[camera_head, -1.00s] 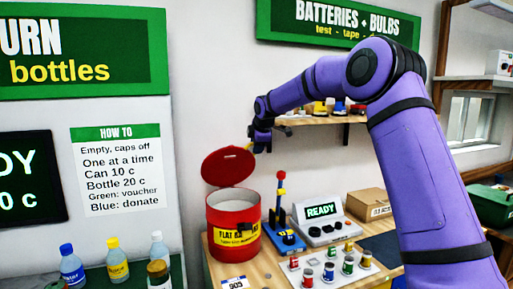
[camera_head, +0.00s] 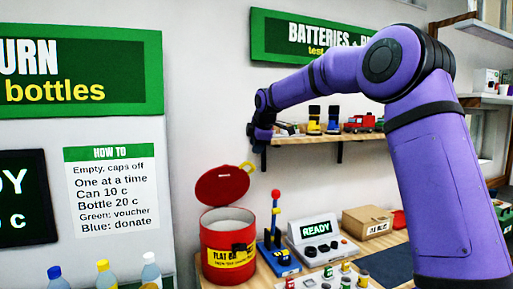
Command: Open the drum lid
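The red drum (camera_head: 212,240) stands on the wooden table, with a yellow and black label on its front. Its red lid (camera_head: 221,186) is open, tilted up at the back above the drum's rim, and the drum's pale inside shows. A yellow handle (camera_head: 248,167) sticks out from the lid's upper right edge. My gripper (camera_head: 263,160) is small and dark in this view, pointing down just above and to the right of the handle. I see nothing held in it. Its fingers are too small to tell whether they are open.
A blue stand with a red-topped post (camera_head: 276,215) and a grey console reading READY (camera_head: 318,240) stand right of the drum. A cardboard box (camera_head: 368,222) is behind. A wall shelf (camera_head: 310,139) with small items is close beside my gripper. Bottles (camera_head: 151,272) stand at the lower left.

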